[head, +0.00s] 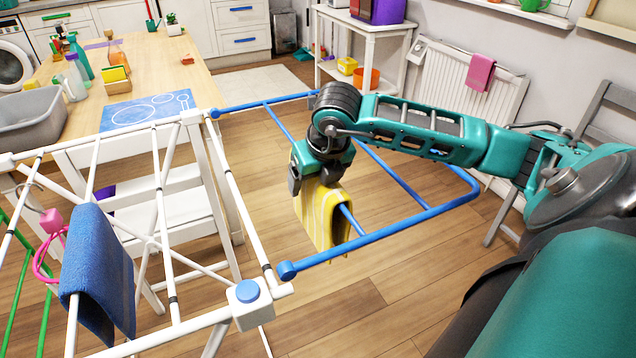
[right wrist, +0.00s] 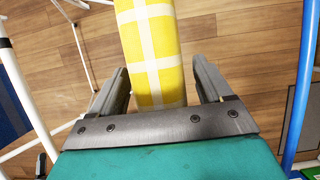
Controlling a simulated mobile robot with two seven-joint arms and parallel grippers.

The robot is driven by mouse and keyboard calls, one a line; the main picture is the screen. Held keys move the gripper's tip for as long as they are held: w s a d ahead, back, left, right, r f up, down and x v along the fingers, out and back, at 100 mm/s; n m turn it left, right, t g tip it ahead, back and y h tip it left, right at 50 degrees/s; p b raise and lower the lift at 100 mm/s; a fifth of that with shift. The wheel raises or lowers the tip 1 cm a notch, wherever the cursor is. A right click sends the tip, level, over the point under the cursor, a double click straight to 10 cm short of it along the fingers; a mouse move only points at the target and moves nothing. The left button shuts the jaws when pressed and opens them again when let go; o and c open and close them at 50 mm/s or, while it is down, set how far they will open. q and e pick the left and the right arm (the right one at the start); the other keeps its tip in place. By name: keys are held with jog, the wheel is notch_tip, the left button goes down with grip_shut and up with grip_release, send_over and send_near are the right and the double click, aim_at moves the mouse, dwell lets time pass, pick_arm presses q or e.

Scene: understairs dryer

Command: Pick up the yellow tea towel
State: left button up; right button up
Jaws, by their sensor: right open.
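The yellow tea towel (head: 324,218), with white stripes, hangs folded over a blue rail of the drying rack's side wing in the head view. My right gripper (head: 318,185) is right above the towel and covers its upper end. In the right wrist view the towel (right wrist: 150,45) runs between the two open fingers of my right gripper (right wrist: 165,85), with a gap on each side. The fingers do not appear closed on it. My left gripper is in neither view.
The white drying rack (head: 205,185) fills the left, with a blue towel (head: 97,265) over it. The blue wing frame (head: 400,228) surrounds the tea towel. A wooden table (head: 150,62) stands behind, and a pink cloth (head: 481,72) hangs on the radiator (head: 450,85). Floor below is clear.

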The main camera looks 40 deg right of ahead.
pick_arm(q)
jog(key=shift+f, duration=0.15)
pick_arm(e)
jog(key=shift+f, duration=0.1)
jog(key=c, duration=1.4)
jog(key=shift+r+p, duration=0.3)
jog(key=shift+p, duration=0.05)
jog(key=shift+r, duration=0.35)
pick_arm(q)
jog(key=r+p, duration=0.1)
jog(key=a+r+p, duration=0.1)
jog(key=p, duration=0.1)
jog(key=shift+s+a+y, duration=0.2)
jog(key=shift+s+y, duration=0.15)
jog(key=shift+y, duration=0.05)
pick_arm(e)
notch_tip(320, 180, up, 19)
jog(key=shift+r, duration=0.1)
